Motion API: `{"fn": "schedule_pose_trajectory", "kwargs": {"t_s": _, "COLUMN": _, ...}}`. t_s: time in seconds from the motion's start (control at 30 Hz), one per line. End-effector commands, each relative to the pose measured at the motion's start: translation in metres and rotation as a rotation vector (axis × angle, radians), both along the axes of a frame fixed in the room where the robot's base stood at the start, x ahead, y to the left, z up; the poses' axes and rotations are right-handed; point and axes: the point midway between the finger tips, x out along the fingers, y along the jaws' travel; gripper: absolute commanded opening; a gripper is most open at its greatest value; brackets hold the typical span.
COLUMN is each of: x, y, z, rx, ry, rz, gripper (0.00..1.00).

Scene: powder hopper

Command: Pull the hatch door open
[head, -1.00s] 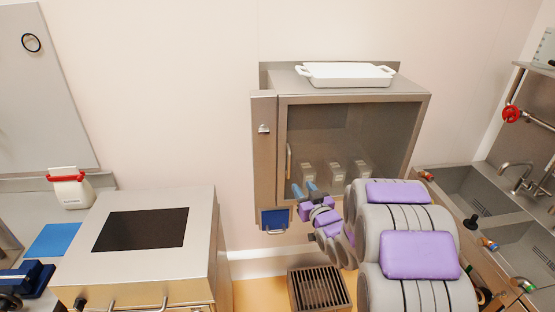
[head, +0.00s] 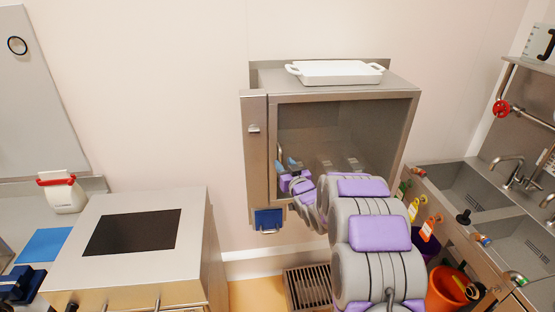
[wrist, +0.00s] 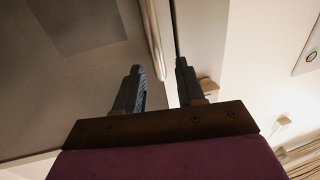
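The hatch door (head: 345,130) is the clear front panel of a steel wall cabinet (head: 258,150). It looks closed. In the wrist view the door (wrist: 60,85) fills the left side, and its upright bar handle (wrist: 154,40) runs down along the door edge. My gripper (head: 285,166) is at the lower left of the door, by the handle side. In the wrist view my gripper (wrist: 158,66) is open, one finger to each side of the handle's line. I cannot tell whether either finger touches the handle. In the head view my gripper and arm hide the lower door.
A white tray (head: 336,72) sits on top of the cabinet. A blue box (head: 268,220) hangs below its left side. A steel unit with a dark top panel (head: 132,232) stands at left, sinks (head: 475,190) at right. A floor grate (head: 307,287) lies below.

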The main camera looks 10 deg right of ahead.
Motion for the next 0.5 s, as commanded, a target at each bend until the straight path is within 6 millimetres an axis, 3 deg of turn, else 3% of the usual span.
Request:
{"fn": "schedule_pose_trajectory", "kwargs": {"t_s": 0.3, "x": 0.04, "y": 0.018, "z": -0.002, "rx": -0.008, "ry": 0.001, "rz": 0.001, "gripper": 0.39}}
{"fn": "schedule_pose_trajectory", "kwargs": {"t_s": 0.5, "x": 0.048, "y": 0.02, "z": 0.0, "rx": -0.008, "ry": -0.001, "rz": 0.001, "gripper": 0.39}}
